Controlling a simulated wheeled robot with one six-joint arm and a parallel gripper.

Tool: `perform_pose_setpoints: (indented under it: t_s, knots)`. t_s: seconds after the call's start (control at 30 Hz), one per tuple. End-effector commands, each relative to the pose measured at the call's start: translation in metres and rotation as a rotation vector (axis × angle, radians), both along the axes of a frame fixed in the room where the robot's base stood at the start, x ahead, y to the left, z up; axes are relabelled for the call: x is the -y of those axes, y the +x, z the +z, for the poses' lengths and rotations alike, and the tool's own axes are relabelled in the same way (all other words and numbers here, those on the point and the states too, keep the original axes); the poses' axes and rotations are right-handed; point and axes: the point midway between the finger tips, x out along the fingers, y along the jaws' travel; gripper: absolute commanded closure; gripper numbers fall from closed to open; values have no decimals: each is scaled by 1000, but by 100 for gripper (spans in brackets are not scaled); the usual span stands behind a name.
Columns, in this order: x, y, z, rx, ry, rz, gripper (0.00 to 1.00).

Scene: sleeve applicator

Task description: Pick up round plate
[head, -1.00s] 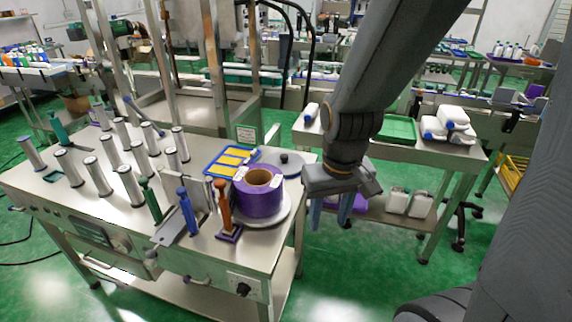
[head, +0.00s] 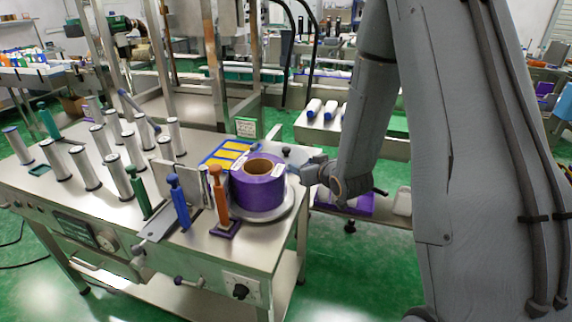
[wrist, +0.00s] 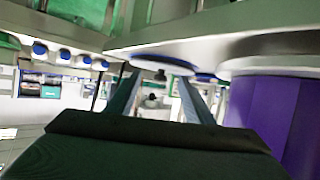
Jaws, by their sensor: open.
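A grey round plate (head: 299,154) with a small dark knob lies flat at the back right corner of the steel table, partly hidden by my gripper. In the wrist view, which looks upside down, the round plate (wrist: 160,60) is a pale disc with its dark knob showing between the fingertips. My gripper (head: 308,170) is beside the plate at the table's right edge, pointing left, its fingers apart and empty. In the wrist view the fingers (wrist: 158,78) reach toward the plate; whether they touch it I cannot tell.
A large purple roll (head: 257,190) stands on a silver disc (head: 289,207) close to my gripper. A blue tray with yellow pieces (head: 226,154) lies behind it.

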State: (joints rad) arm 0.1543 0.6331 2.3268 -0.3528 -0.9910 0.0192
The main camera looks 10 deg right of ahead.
Motion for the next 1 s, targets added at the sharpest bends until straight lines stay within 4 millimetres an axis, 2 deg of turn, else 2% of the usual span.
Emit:
perform_pose_setpoints:
  t_s: [0.03, 0.13, 0.33, 0.57, 0.77, 1.0]
  knots:
    - [0, 9, -14, 59, 22, 15, 52]
    - [-3, 20, -17, 177, 61, 46, 52]
    - [-5, 25, -17, 311, 112, 77, 52]
    - [-8, 37, -14, 343, 124, 86, 52]
    - [-13, 56, -15, 343, 123, 86, 52]
    - [-20, 89, -16, 341, 123, 85, 52]
